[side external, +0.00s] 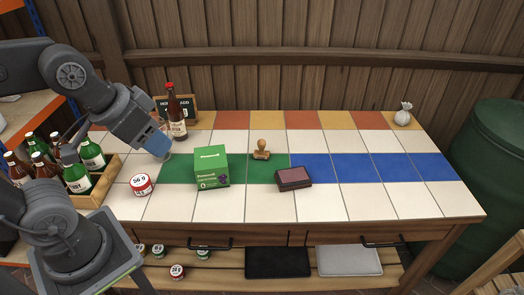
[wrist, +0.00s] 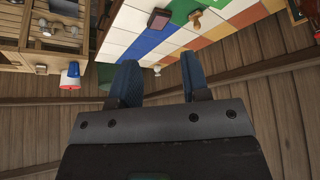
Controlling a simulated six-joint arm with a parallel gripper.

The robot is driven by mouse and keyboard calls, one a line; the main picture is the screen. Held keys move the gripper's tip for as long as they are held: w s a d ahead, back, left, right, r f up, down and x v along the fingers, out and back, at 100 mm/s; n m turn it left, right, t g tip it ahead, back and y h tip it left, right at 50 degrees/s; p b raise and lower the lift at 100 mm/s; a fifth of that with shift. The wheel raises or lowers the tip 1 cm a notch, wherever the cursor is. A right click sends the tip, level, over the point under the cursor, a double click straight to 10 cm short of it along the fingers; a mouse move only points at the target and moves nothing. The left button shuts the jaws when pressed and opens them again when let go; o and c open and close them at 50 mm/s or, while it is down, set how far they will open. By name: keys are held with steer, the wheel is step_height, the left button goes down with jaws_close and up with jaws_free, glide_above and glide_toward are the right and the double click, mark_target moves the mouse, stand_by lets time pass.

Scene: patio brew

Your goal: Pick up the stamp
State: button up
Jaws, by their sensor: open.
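The stamp (side external: 262,149) is a small wooden piece with a rounded knob handle. It stands upright on the green tiles near the middle of the tiled table, just behind and left of a dark ink pad (side external: 293,178). In the wrist view the stamp (wrist: 195,18) shows near the top edge, beyond the fingers. My gripper (side external: 160,150) is at the left part of the table in the side view, left of the stamp and apart from it. In the wrist view my gripper (wrist: 158,85) has two blue fingers apart, with nothing between them.
A green box (side external: 211,168) stands between my gripper and the stamp. A brown bottle (side external: 176,115) and small sign stand behind my gripper. A round tin (side external: 141,184) and a bottle crate (side external: 100,189) are at left. The blue tiles (side external: 390,168) at right are clear.

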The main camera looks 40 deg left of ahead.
steer(key=o, duration=0.4)
steer(key=shift+c, duration=0.2)
steer(key=n+y, duration=0.3)
steer(key=n, duration=0.3)
glide_above(261, 142)
steer(key=s+d, duration=0.4)
steer(key=s, duration=0.6)
step_height(261, 142, down, 12)
steer(key=shift+n+y, duration=0.3)
steer(key=shift+n, duration=0.1)
steer(key=x, duration=0.5)
steer(key=d+x, duration=0.1)
steer(key=x, duration=0.4)
steer(key=w+x, duration=0.1)
steer(key=x, duration=0.4)
steer(key=shift+w+d+f, duration=0.15)
steer(key=shift+d+f, duration=0.1)
steer(key=shift+f, duration=0.15)
steer(key=shift+x, duration=2.95)
